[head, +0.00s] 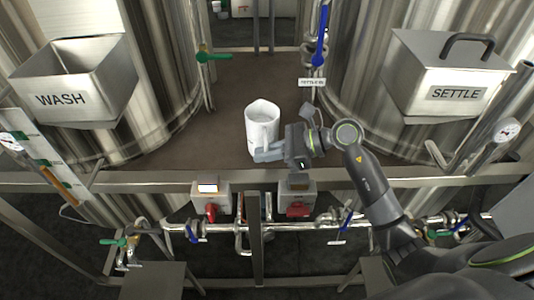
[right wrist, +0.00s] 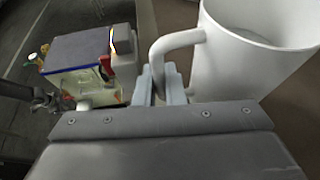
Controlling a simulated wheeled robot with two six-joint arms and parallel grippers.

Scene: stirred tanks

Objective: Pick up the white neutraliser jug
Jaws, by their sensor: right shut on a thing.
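The white neutraliser jug (head: 262,122) is upright at the middle of the brown platform between the two tanks. Its open top and pale inside show in the head view. My right gripper (head: 268,154) reaches it from the right and front. In the right wrist view the jug (right wrist: 250,50) fills the upper right, and the fingers (right wrist: 160,85) are shut on its handle (right wrist: 172,42). I cannot tell whether the jug's base touches the platform. My left gripper is not in view.
A WASH hopper (head: 75,85) hangs on the left tank and a SETTLE hopper (head: 450,75) on the right tank. A steel rail (head: 340,179) runs along the platform's front. Valves with green and blue handles stand behind. The platform around the jug is clear.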

